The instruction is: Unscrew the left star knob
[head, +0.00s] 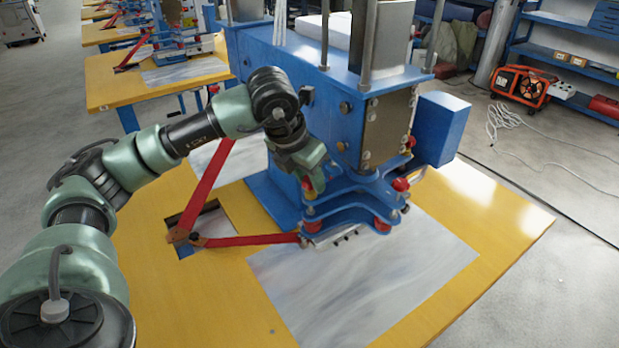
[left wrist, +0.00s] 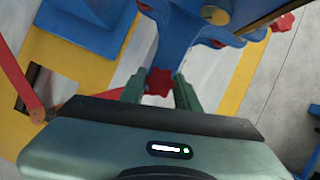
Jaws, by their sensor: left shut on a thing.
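The blue welding machine (head: 330,110) stands on the yellow table, with blue plates low at its front. My left gripper (head: 309,186) reaches down from the left to the left side of these plates. In the left wrist view the red left star knob (left wrist: 159,82) sits between my two green fingers, and the gripper is shut on it. My right gripper is not in view.
Red knobs (head: 382,227) sit under the front plate. A red lever linkage (head: 250,240) lies left of the machine, over a slot in the yellow table (head: 510,235). A grey sheet (head: 400,285) covers the front. A blue box (head: 440,128) juts out at right.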

